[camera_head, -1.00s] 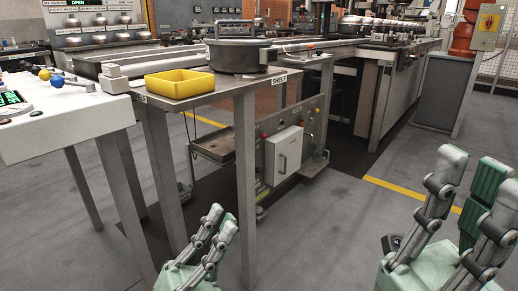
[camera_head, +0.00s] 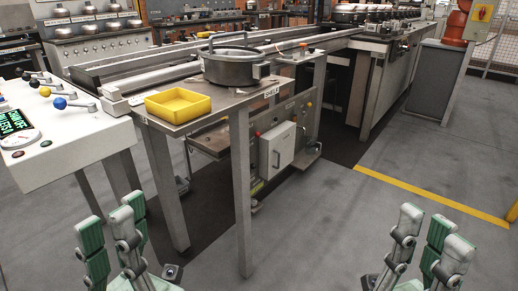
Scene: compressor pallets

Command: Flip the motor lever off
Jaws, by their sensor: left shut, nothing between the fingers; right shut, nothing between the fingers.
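A white control console (camera_head: 70,139) stands at the left edge. I cannot tell which is the motor lever. A screen (camera_head: 14,124) with green text lies left of them, cut by the frame edge. My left gripper (camera_head: 112,228) is shut and empty, low in front of the console and apart from it. My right gripper (camera_head: 428,235) is shut and empty at the lower right, far from the levers.
A grey box (camera_head: 277,148) is mounted below. The floor at the right is clear.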

